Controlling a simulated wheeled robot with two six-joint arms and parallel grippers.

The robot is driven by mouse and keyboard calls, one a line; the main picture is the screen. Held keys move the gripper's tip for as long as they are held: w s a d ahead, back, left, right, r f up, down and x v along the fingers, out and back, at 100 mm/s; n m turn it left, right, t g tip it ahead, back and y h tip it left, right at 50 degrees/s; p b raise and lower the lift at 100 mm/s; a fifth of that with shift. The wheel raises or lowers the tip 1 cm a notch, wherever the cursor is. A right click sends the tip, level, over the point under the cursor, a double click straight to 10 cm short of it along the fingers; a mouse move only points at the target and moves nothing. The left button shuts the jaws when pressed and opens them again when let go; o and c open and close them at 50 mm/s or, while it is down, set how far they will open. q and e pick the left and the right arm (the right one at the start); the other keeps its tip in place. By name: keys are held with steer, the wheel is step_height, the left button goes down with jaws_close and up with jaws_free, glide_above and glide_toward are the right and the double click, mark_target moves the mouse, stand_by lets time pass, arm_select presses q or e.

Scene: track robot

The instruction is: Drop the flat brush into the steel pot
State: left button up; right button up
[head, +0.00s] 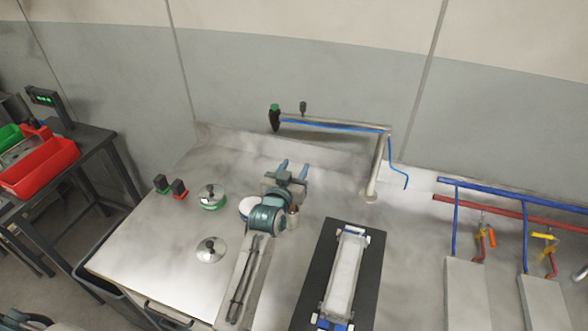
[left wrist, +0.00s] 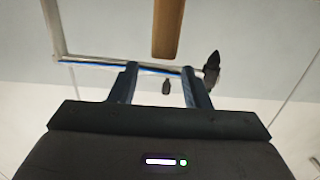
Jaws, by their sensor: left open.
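My left gripper (head: 293,166) is over the back of the steel counter with its two fingers apart. In the left wrist view its fingers (left wrist: 160,88) stand open with nothing between their tips. A brown wooden strip (left wrist: 167,28) shows beyond the fingers at the top edge of that view. It may be the handle of the flat brush, but its other end is cut off. I cannot make out the brush in the head view. A small grey-brown cylinder (head: 293,218) shows beside my left wrist; I cannot tell whether it is the steel pot. My right gripper is not in view.
Two round lids, one green-edged (head: 212,198) and one steel (head: 210,250), lie on the counter left of my arm. A white, blue-edged dish (head: 247,207) is partly hidden by the arm. A tap pipe (head: 335,125) runs along the back. A black mat (head: 370,275) lies right.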

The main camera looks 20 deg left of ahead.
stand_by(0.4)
arm_select(q)
steer(key=shift+s+p, duration=0.3)
steer(key=shift+s, duration=0.1)
steer(key=s+p, duration=0.2)
steer(key=s, duration=0.7)
steer(key=shift+s+a+p, duration=0.15)
steer(key=shift+p, duration=0.15)
steer(key=shift+f, duration=0.1)
